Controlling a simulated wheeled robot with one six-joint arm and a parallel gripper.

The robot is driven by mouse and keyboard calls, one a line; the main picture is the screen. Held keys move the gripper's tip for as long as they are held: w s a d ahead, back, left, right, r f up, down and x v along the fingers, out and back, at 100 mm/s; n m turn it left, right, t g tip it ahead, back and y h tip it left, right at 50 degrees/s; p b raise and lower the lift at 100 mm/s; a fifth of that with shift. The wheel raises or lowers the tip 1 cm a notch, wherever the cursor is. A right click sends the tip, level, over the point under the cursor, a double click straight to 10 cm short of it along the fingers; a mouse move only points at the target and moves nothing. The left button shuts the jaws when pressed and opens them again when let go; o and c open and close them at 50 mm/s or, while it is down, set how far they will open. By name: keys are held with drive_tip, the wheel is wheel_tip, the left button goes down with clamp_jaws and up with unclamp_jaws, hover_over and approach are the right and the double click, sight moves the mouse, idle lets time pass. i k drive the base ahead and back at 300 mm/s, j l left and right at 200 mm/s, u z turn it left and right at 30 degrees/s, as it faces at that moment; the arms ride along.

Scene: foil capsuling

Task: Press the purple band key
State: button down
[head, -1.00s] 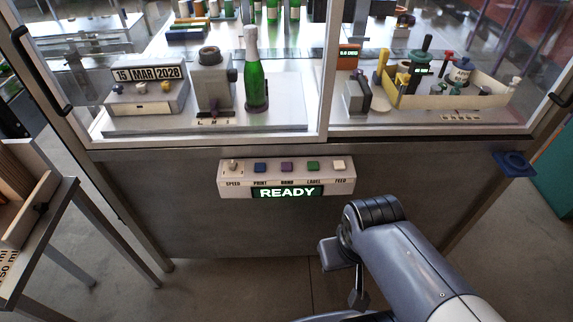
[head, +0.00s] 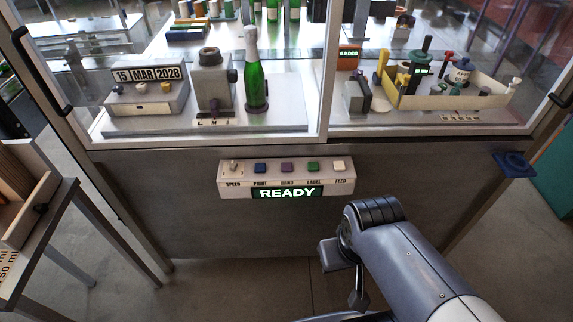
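The purple band key (head: 287,167) is a small square key on the white control panel (head: 225,187) on the front of the bench. It sits between the blue print key (head: 260,167) and the green label key (head: 313,166). The panel's display (head: 287,193) reads READY in lit letters. My arm reaches in from the lower right, below and to the right of the panel. Nothing covers the band key.
A white feed key (head: 338,165) and a speed knob (head: 234,166) are also on the panel. Glass doors stand above it, with a green bottle (head: 255,80) and a date block (head: 147,75) behind them. A side table (head: 60,200) stands left. The space before the panel is clear.

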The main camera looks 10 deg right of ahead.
sight(285, 167)
drive_tip(key=i+j+z, duration=0.15)
drive_tip(key=j+z, duration=0.25)
drive_tip(key=i+j+z, duration=0.15)
drive_tip(key=z, duration=0.2)
